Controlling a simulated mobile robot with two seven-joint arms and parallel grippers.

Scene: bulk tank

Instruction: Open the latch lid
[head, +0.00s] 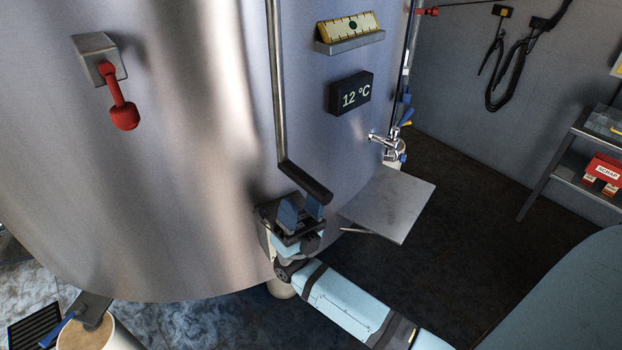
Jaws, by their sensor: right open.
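A large steel tank (180,200) fills the left and middle of the head view. A long metal rod (277,90) runs down its wall and ends in a dark bar handle (306,182) that points toward the lower right. No lid shows; the top of the tank is outside the picture. My right gripper (302,212) is open, close below the dark handle, with its blue fingers pointing up. The fingers overlap the handle's lower end in the picture; I cannot tell if they touch it. My left gripper is not in view.
A grey shelf plate (390,207) juts out just right of my right gripper. A red lever (121,105), a temperature display (350,93) and a tap (387,143) are on the tank. A bucket (110,337) stands lower left.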

